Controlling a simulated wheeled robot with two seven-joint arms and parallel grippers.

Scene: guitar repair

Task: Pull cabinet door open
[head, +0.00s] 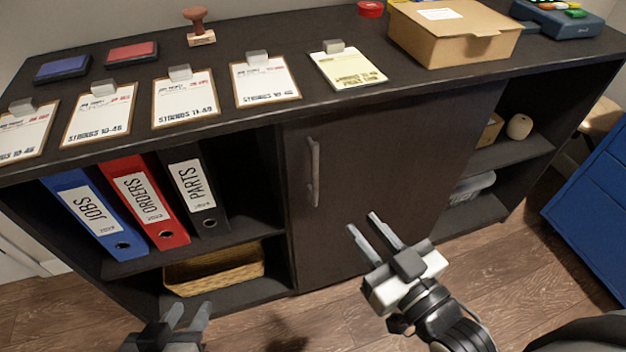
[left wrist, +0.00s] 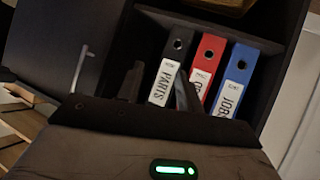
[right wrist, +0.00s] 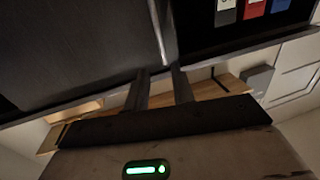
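The cabinet door (head: 385,180) is a dark panel in the middle of the long cabinet and looks closed. Its upright metal handle (head: 314,172) is near the door's left edge. The handle also shows in the left wrist view (left wrist: 80,68) and, ahead of the fingers, in the right wrist view (right wrist: 160,32). My right gripper (head: 362,221) is open and empty in front of the door, lower and to the right of the handle, apart from it in the head view. My left gripper (head: 189,313) is open and empty at the bottom left, in front of the wicker basket's shelf.
Left of the door, open shelves hold blue, red (head: 145,203) and black binders above a wicker basket (head: 215,270). Clipboards (head: 262,80), stamp pads and a cardboard box (head: 455,35) are on the cabinet top. A blue drawer unit (head: 590,200) stands at right. Wooden floor before the door looks clear.

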